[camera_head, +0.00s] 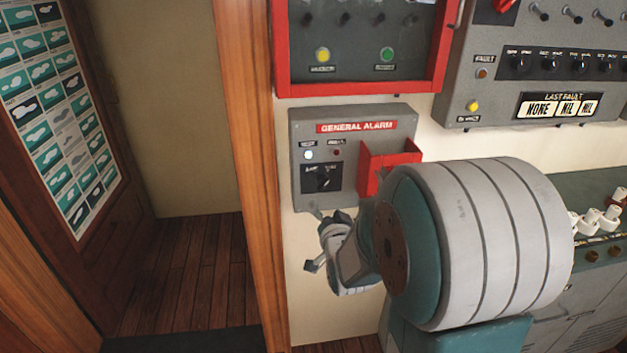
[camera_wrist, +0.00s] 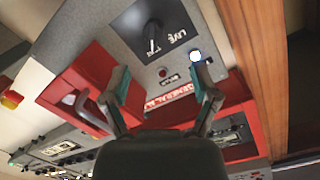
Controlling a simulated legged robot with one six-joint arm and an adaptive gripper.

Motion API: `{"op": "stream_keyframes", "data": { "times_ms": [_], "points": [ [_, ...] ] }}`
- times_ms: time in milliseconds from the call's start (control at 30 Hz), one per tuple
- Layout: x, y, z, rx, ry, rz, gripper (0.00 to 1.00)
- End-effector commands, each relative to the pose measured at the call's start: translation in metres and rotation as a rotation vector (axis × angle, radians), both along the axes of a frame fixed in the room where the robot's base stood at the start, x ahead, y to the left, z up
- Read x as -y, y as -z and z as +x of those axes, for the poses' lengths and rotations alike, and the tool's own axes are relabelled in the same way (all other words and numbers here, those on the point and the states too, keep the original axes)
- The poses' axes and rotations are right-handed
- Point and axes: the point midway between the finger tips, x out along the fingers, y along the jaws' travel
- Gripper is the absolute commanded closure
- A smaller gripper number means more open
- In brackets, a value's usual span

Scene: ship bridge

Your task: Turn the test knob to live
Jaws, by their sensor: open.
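The test knob (camera_head: 323,178) is black and sits on a dark plate at the lower left of the grey GENERAL ALARM panel (camera_head: 403,130). In the wrist view the knob (camera_wrist: 153,36) is at the top, with the word LIVE beside it, upside down. Which mark its pointer is on, I cannot tell. My gripper (camera_head: 327,243) is just below the panel in the head view, partly hidden by my own arm. In the wrist view my gripper (camera_wrist: 162,72) is open, its fingers apart and empty, with the knob beyond the tips and untouched.
A red open-topped box (camera_head: 385,165) is fixed at the panel's right side, close to my fingers. A white lit lamp (camera_head: 308,155) and a small red lamp (camera_head: 336,152) sit above the knob. A red-framed cabinet (camera_head: 365,88) hangs above. A wooden door post (camera_head: 250,150) stands left.

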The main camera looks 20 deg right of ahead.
Motion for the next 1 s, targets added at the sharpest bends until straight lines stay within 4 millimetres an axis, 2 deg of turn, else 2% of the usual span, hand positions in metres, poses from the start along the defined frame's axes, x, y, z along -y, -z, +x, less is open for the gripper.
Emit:
{"op": "stream_keyframes", "data": {
  "times_ms": [100, 333, 800, 1000],
  "points": [
    [0.01, 0.006, 0.002, 0.07, 0.019, 0.019, 0.22],
    [0.01, 0.005, 0.012, 0.109, 0.023, 0.021, 0.22],
    [0.034, 0.005, 0.09, 0.107, 0.023, 0.021, 0.22],
    [0.037, 0.005, 0.104, 0.107, 0.023, 0.02, 0.22]
  ]
}}
